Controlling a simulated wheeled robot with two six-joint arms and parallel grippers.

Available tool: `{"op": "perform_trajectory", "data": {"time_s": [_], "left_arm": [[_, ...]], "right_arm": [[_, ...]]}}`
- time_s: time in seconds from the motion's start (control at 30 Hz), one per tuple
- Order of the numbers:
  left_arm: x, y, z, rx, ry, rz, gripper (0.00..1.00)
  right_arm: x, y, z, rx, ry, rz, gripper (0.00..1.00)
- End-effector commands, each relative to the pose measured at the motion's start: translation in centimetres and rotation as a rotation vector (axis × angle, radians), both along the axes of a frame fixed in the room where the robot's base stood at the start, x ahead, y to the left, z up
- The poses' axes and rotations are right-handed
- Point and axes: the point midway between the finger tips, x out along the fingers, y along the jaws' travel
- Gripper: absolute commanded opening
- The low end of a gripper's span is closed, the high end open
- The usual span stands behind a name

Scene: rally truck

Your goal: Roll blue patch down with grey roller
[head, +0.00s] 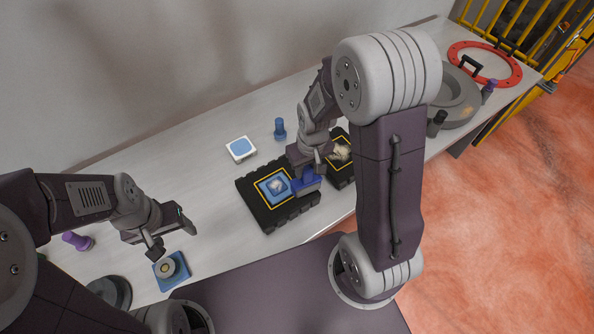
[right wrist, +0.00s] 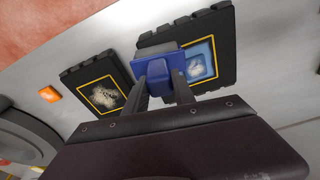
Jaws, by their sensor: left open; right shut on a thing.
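The blue patch (head: 270,190) lies inside a yellow square outline on a black board (head: 256,212), with a pale blotch in its middle. It also shows in the right wrist view (right wrist: 209,50). My right gripper (head: 306,176) is shut on a blue block-shaped tool (head: 307,187), held over the board's right edge, beside the patch. In the right wrist view this tool (right wrist: 160,72) hides part of the board. My left gripper (head: 168,234) is open and empty, above a blue square holder (head: 178,279).
A second black board (head: 345,178) with a pale splotch (right wrist: 104,97) sits to the right. Behind are a white-and-blue tile (head: 240,148) and a blue peg (head: 280,131). A grey ring (head: 462,98) and a red ring (head: 512,75) lie far right. The table's back left is clear.

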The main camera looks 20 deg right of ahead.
Motion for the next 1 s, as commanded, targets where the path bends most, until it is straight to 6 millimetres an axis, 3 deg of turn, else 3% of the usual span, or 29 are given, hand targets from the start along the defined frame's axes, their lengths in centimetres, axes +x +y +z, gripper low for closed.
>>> {"op": "perform_trajectory", "data": {"time_s": [0.13, 0.3, 0.37, 0.5, 0.6, 0.8, 1.0], "left_arm": [[-0.1, 0.0, -0.3, 0.000, 0.003, 0.000, 0.64], [-0.1, 0.0, 0.5, 0.000, 0.003, 0.000, 0.64], [-0.1, 0.0, 2.0, 0.000, 0.003, 0.000, 0.64], [-0.1, 0.0, 7.2, 0.000, 0.002, 0.000, 0.64], [0.0, 0.0, 10.6, 0.000, 0.002, 0.000, 0.64], [0.0, 0.0, 16.3, 0.000, 0.002, 0.000, 0.64], [0.0, 0.0, 18.9, 0.000, 0.003, 0.000, 0.64]], "right_arm": [[0.1, 0.2, -0.1, 0.003, -0.007, 0.268, 0.00], [1.8, 1.2, 1.0, 0.009, -0.013, 0.691, 0.00], [2.6, 2.0, 2.3, 0.013, -0.015, 0.862, 0.00], [4.4, 4.8, 6.1, 0.023, -0.018, 1.287, 0.00], [5.2, 6.8, 8.1, 0.030, -0.019, 1.481, 0.00], [5.3, 9.8, 11.1, 0.039, -0.022, 1.579, 0.00], [4.2, 10.9, 12.0, 0.045, -0.029, 1.610, 0.00]]}}
